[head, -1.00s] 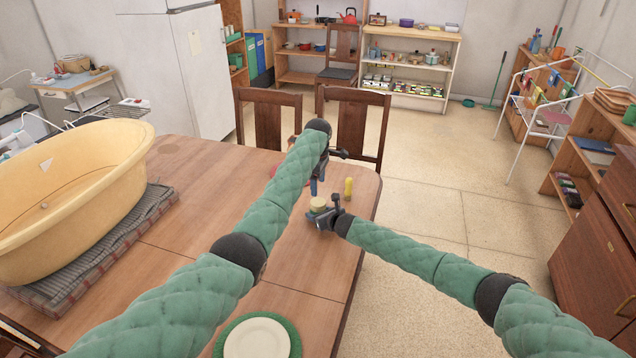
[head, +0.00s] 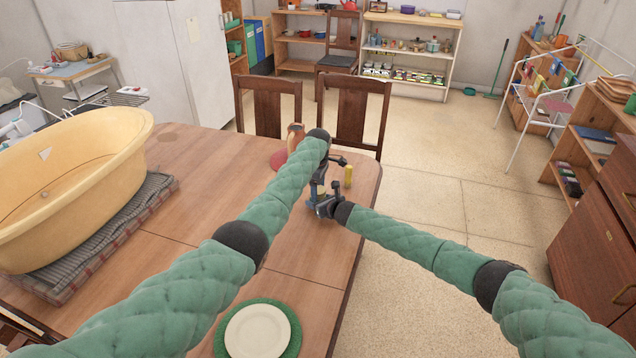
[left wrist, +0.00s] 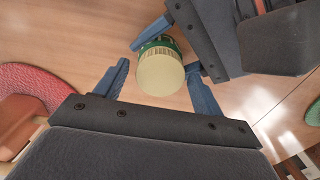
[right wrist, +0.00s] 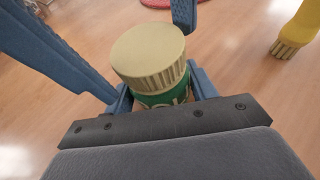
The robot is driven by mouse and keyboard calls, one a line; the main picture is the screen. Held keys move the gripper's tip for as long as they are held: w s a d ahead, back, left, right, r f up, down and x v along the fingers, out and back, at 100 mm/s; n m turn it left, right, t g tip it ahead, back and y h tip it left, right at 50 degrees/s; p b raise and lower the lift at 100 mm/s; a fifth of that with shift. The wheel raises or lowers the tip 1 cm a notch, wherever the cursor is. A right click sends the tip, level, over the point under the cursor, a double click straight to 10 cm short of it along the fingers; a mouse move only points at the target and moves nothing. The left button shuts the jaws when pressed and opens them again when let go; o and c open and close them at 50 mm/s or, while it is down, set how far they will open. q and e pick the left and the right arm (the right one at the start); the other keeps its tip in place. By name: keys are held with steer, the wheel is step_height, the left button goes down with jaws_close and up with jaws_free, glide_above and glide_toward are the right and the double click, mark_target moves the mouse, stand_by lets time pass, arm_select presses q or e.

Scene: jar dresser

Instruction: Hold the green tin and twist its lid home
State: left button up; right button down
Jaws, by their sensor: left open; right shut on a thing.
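The green tin (right wrist: 160,98) stands upright between the fingers of my right gripper (right wrist: 162,92), which is shut on it low on its body. Its cream ribbed lid (right wrist: 150,52) sits on top; how tightly cannot be told. The lid also shows in the left wrist view (left wrist: 161,74). My left gripper (left wrist: 157,66) is open above the tin, one finger on each side of the lid, with gaps visible. In the head view my left gripper (head: 320,184) and right gripper (head: 325,205) meet near the table's right edge and mostly hide the tin.
A yellow brush-like thing (head: 348,176) stands just behind the grippers, near the edge of the table (head: 210,200). A red round mat (head: 277,160) and an orange vase (head: 295,133) are behind left.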

arm_select(q)
steer(key=shift+f, duration=0.1)
steer(key=shift+c, duration=0.4)
steer(key=c, duration=0.9)
steer(key=m, duration=0.3)
steer(key=shift+c, duration=0.2)
steer(key=m, duration=0.8)
steer(key=shift+w+a+m, duration=0.1)
steer(key=shift+m, duration=0.2)
steer(key=m, duration=0.4)
steer(key=shift+m, duration=0.3)
steer(key=o, duration=1.1)
